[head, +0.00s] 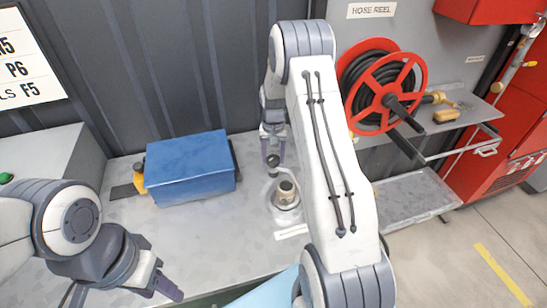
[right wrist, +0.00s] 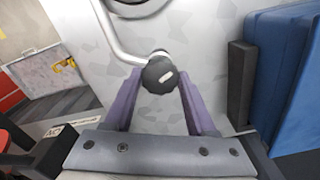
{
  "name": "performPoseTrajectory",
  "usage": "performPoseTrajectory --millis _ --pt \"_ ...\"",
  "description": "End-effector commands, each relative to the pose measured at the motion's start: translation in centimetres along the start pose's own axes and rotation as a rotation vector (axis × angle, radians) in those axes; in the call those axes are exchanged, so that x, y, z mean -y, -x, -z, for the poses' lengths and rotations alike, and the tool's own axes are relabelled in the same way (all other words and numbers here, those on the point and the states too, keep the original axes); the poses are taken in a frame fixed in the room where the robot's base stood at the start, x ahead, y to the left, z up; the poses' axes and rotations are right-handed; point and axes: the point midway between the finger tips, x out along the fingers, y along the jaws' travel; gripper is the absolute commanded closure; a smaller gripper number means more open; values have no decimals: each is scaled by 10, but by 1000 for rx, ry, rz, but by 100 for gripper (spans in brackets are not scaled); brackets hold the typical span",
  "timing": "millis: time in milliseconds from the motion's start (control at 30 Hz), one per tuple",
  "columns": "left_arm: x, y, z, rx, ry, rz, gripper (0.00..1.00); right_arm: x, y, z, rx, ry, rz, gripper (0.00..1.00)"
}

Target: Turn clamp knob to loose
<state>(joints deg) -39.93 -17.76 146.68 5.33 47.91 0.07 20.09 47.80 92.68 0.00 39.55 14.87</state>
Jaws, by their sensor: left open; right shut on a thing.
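The clamp knob is a dark ball (head: 272,160) on a bent metal rod, beside a round metal fixture (head: 286,194) on the grey bench. In the right wrist view the black knob (right wrist: 159,76) has a small white mark and sits between the purple fingers. My right gripper (head: 271,150) points down at the knob; it also shows in the right wrist view (right wrist: 160,88), shut on the knob. My left gripper (head: 168,287) is open and empty over the bench front, apart from the fixture. My right arm hides part of the bench to the right.
A blue box (head: 190,167) stands on the bench left of the fixture, with a yellow-and-black tool (head: 139,178) beside it. A red hose reel (head: 385,90) is on the wall at the right. The bench between the box and the fixture is clear.

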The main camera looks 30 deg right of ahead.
Motion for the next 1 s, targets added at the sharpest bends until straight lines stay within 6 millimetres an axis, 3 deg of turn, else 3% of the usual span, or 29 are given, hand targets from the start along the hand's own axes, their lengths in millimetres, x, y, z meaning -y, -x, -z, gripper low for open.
performPoseTrajectory --millis 1000 --pt "1 -12 -1 0 -1 0 50 0 1 2 -5 932 -1 99"
